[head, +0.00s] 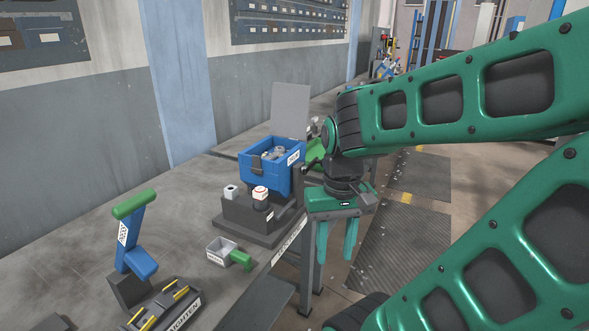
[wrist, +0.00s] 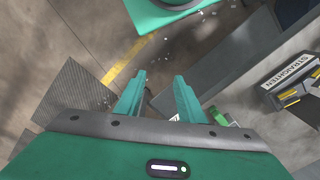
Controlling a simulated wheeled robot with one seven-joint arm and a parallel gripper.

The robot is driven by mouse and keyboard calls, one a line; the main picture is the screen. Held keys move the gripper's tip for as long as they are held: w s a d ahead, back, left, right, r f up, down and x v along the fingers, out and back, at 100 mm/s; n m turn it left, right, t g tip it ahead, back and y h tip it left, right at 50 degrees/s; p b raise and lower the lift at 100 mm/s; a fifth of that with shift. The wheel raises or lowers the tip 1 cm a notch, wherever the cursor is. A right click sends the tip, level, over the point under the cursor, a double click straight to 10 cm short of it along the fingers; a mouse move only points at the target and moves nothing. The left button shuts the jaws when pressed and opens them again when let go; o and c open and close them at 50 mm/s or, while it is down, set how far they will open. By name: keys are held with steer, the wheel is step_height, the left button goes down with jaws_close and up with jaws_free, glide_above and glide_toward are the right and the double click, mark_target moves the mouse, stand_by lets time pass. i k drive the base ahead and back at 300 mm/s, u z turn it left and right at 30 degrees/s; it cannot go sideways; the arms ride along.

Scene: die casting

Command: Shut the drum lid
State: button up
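A blue open-topped drum bin (head: 285,180) stands on a dark grey base on the bench, with grey parts inside. Its label is too small to read surely. A flat grey panel (head: 290,109), apparently the lid, stands upright at the bin's back, so the top is open. My gripper (head: 336,256) hangs fingers down to the right of and nearer than the bin, past the bench edge. It is open and empty, touching nothing. In the wrist view the two green fingers (wrist: 160,80) are apart over the floor; neither bin nor lid is clearly visible there.
On the bench (head: 120,245) are a small grey box with a green handle (head: 240,259), a blue lever with a green grip (head: 135,240), and a tray marked STRAIGHTEN (head: 165,308). Dark mats (head: 405,250) lie on the floor.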

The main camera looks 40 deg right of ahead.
mark_target(290, 102)
steer(key=u, duration=1.35)
steer(key=k, duration=1.05)
steer(key=z, duration=1.3)
steer(key=i, duration=1.05)
